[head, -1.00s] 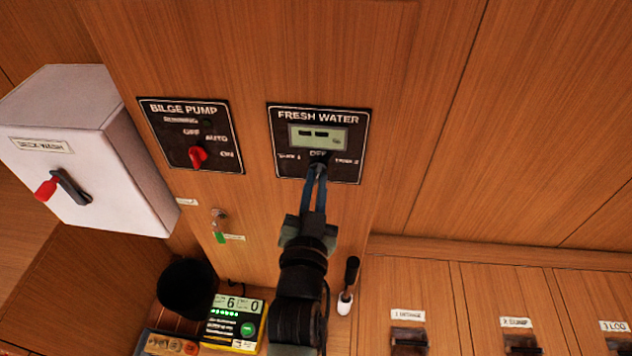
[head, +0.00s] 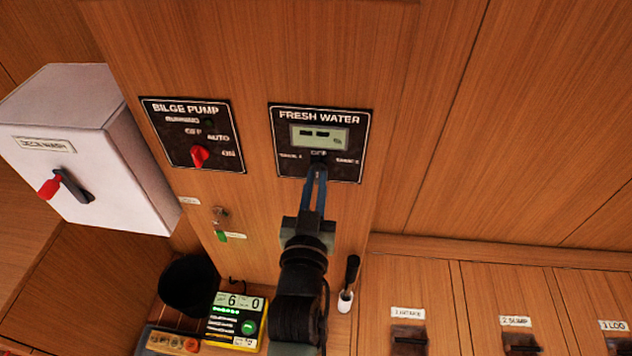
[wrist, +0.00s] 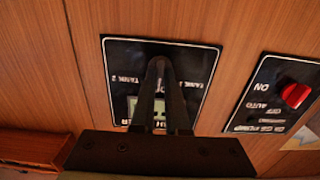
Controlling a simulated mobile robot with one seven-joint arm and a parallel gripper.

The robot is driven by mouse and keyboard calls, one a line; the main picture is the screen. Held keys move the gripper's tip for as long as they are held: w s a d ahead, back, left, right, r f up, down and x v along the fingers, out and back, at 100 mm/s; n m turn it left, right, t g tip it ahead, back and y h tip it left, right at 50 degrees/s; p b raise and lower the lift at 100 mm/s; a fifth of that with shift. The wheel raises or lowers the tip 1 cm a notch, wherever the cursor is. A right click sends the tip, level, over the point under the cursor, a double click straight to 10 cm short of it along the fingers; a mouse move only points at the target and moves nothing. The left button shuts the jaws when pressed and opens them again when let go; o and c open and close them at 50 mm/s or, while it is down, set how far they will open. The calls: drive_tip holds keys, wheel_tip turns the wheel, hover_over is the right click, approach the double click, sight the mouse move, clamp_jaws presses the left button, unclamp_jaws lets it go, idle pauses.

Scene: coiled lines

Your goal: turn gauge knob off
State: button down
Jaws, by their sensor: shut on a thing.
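The FRESH WATER gauge panel (head: 357,117) is a black plate with a small grey-green display, on the wooden wall. Its labels read OFF in the middle, with a tank label on each side. The small black gauge knob (head: 319,159) sits under the OFF label. My gripper (head: 317,170) reaches up from below and is shut on the knob. The fingers hide most of the knob, so I cannot tell exactly where it points. In the wrist view the panel (wrist: 205,65) appears upside down, with my gripper (wrist: 160,68) over its middle, covering the knob.
A BILGE PUMP panel (head: 225,160) with a red knob (head: 199,156) is to the left. A white DECK WASH box (head: 140,170) with a red-tipped lever juts out further left. A key with a green tag (head: 220,236) hangs below. Wall right of the gauge is bare.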

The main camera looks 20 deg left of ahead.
drive_tip(key=c, duration=0.9)
unclamp_jaws()
drive_tip(key=b+v, duration=0.1)
drive_tip(key=v, duration=1.2)
